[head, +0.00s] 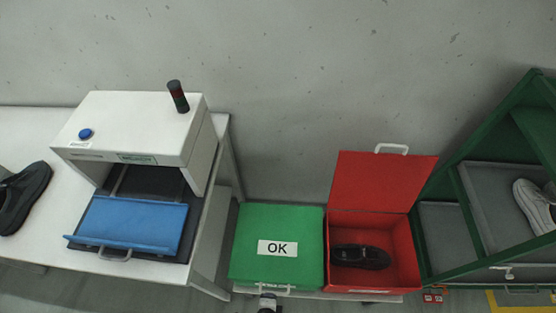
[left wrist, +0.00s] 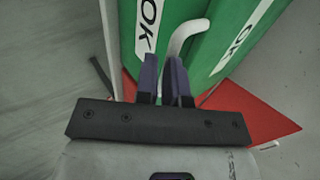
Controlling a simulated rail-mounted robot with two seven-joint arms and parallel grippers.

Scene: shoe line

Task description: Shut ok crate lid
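The green OK crate stands in the middle of the head view with its lid (head: 250,232) down over the top, its OK label facing up. I cannot tell whether a small gap stays under the lid. In the left wrist view, the lid (left wrist: 240,42) and the crate's front wall (left wrist: 122,30) meet beside a white handle (left wrist: 186,35). My left gripper (head: 268,300) is at this handle at the front edge. Its fingers (left wrist: 163,62) are close together around the handle, which they partly hide. My right gripper is in neither view.
A red crate (head: 412,255) with an open, raised lid and a dark shoe (head: 360,257) inside stands directly right of the green crate. A white machine (head: 130,120) with a blue flap is on the table at left. A green rack (head: 440,190) stands at right.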

